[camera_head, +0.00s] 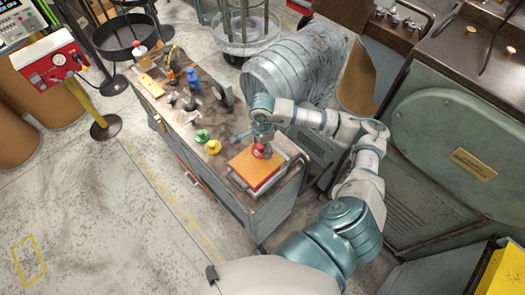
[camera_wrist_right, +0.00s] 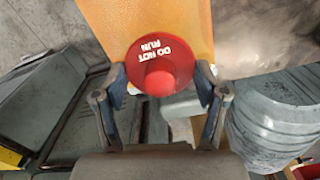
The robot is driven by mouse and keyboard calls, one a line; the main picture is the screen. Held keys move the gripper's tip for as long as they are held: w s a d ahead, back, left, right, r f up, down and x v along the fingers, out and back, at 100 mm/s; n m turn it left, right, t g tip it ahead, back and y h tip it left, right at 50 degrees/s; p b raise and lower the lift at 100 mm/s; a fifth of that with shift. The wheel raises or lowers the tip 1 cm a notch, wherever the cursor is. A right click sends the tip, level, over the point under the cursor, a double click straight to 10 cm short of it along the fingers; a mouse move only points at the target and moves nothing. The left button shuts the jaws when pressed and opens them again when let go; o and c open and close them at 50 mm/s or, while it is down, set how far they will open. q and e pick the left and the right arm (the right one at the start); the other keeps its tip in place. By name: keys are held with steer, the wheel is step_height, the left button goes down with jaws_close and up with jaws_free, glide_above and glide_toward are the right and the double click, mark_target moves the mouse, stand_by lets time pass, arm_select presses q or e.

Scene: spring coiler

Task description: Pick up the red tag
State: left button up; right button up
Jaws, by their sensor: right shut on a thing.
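The red tag (camera_wrist_right: 160,62) is a round red disc with a raised knob and white "DO NOT RUN" lettering. In the right wrist view it sits between the two fingers of my right gripper (camera_wrist_right: 161,95), which are shut on it. In the head view the red tag (camera_head: 261,151) shows small under my right gripper (camera_head: 262,143), over the orange-topped box at the near end of the workbench. I cannot tell whether the tag touches the surface below. My left gripper is not in view.
A large grey ribbed cylinder (camera_head: 290,72) stands behind. A grey-green machine (camera_head: 450,150) stands at right. Floor at left is open.

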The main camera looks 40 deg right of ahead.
steer(key=a, duration=0.6)
steer(key=shift+w+a+r+b, duration=0.1)
steer(key=shift+w+a+b, duration=0.15)
steer(key=shift+b, duration=0.15)
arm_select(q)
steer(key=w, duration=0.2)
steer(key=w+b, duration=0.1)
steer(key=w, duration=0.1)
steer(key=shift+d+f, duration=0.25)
arm_select(e)
steer(key=a+r, duration=0.1)
steer(key=a, duration=0.8)
steer(key=shift+w+a, duration=0.2)
steer(key=shift+w, duration=0.05)
